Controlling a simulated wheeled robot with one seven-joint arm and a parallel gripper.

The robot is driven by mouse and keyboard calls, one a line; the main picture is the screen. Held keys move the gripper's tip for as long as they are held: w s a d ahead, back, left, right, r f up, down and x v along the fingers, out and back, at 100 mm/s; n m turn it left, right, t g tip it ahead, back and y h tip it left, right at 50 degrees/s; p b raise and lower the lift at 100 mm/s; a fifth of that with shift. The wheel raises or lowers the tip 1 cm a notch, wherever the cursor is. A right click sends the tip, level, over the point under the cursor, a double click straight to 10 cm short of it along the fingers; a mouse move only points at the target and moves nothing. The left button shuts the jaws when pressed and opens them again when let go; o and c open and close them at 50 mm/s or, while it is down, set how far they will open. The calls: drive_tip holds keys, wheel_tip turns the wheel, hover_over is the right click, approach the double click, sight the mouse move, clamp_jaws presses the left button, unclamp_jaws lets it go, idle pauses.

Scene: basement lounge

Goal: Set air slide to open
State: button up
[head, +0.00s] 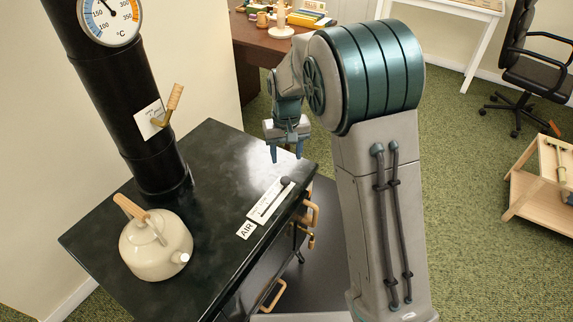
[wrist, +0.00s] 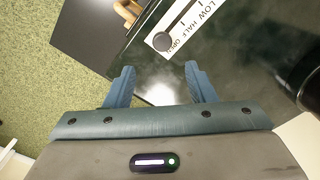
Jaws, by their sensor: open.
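The air slide is a white plate (head: 265,207) with a dark slot, on the black stove top next to the "AIR" label (head: 246,230). Its round black knob (head: 286,181) is at the slot end farther from that label. In the wrist view the knob (wrist: 162,41) appears beside the word "OPEN"; "LOW" and "HALF" lie farther along. I cannot tell whether it is fully at the slot's end. My gripper (head: 286,153) is open and empty, above and beyond the knob in the head view. In the wrist view the knob lies ahead of my fingertips (wrist: 159,70), apart from them.
A cream kettle (head: 156,246) stands on the stove top (head: 215,165). The black stovepipe (head: 110,95) carries a dial thermometer (head: 110,18) and a damper handle (head: 174,98). Brass-coloured door handles (head: 312,213) jut from the stove front. The stove top around the slide is clear.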

drive_tip(key=shift+r, duration=2.7)
drive_tip(key=s+d+r+m+t+p, duration=0.1)
drive_tip(key=s+d+r+p, duration=0.3)
drive_tip(key=s+d+r, duration=0.55)
drive_tip(key=s+d+r+t+p, duration=0.1)
drive_tip(key=s+d+p, duration=0.1)
drive_tip(key=s, duration=0.5)
drive_tip(key=s+d+r+m+t+p, duration=0.1)
drive_tip(key=s+d+r, duration=0.1)
drive_tip(key=s, duration=0.6)
drive_tip(key=shift+s+d+m+p, duration=0.2)
drive_tip(key=shift+s+m+p, duration=0.1)
drive_tip(key=shift+p, duration=0.1)
drive_tip(key=shift+w+a, duration=0.1)
drive_tip(key=shift+w+a, duration=0.2)
drive_tip(key=shift+a, duration=0.05)
drive_tip(key=shift+s+d+r, duration=0.1)
